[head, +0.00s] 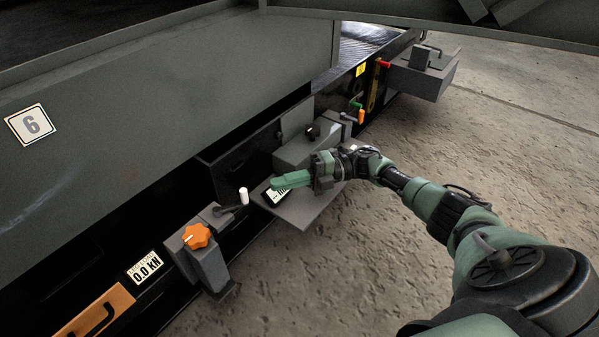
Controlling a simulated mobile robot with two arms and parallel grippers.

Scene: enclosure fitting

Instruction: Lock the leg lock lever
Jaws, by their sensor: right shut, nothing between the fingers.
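No label in the head view names the leg lock lever, so I cannot tell for sure which part it is. A short lever with an upright white grip (243,196) stands beside a grey bracket low on the enclosure's side. My right gripper (276,184) is shut and empty, its green fingers pointing left. In the picture it is just right of the white grip, with a gap between them. My left gripper is out of view.
Green (355,104), orange (361,116) and red (384,64) handles are farther back. A large grey panel marked 6 (150,110) overhangs. Concrete floor at right is clear.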

